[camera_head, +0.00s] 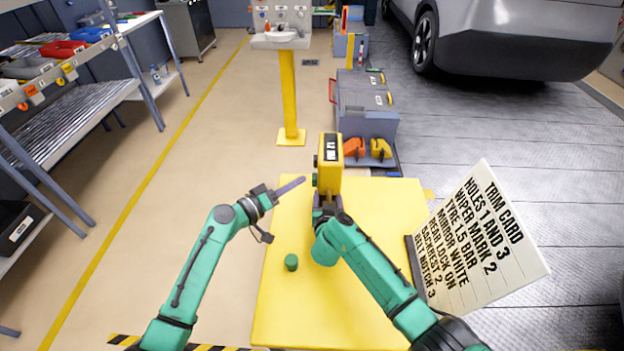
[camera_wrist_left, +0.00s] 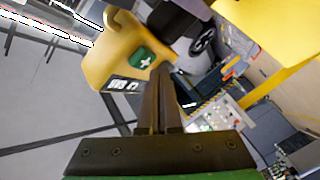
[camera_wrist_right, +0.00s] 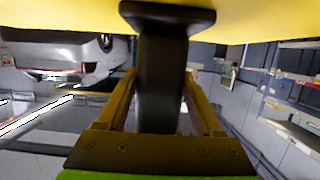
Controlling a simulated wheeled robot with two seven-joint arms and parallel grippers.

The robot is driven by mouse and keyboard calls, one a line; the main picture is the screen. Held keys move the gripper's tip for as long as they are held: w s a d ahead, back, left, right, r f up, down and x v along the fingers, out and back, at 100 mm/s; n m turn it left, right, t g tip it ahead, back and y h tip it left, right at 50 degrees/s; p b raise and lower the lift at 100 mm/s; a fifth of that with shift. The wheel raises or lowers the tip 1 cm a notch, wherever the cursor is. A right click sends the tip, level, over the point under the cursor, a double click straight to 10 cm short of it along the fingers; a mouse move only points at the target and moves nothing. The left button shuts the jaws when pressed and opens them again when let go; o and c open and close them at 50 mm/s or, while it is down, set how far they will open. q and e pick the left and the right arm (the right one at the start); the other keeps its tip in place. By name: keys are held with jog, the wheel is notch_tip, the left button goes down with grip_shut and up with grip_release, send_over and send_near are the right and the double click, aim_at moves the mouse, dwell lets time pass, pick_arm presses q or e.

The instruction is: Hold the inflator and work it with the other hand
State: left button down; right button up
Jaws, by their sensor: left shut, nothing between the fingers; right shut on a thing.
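The yellow inflator (camera_head: 330,178) is upright at the middle of the head view, with a label on its top. My right gripper (camera_wrist_right: 160,88) is shut on its black handle, below the yellow body. My left gripper (camera_head: 302,180) is shut and empty, its fingertips pointing at the inflator's left side with a small gap in the head view. In the left wrist view the inflator (camera_wrist_left: 112,52) shows a green button with a white plus (camera_wrist_left: 141,58) and a small display (camera_wrist_left: 122,86), too blurred to read surely. The left fingertips (camera_wrist_left: 163,68) are close beside the button.
A trim card (camera_head: 480,240) at right reads tyre 1.5 bar, among other lines. A green cylinder (camera_head: 291,262) stands on the yellow surface (camera_head: 300,320). Shelves (camera_head: 70,110) are left.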

pick_arm(q)
jog(key=shift+d, duration=0.1)
dwell(0.7)
jog(key=shift+d, duration=0.35)
jog(key=shift+d, duration=0.5)
dwell(2.8)
jog(key=shift+a, duration=0.9)
jog(key=a, duration=0.5)
dwell(1.5)
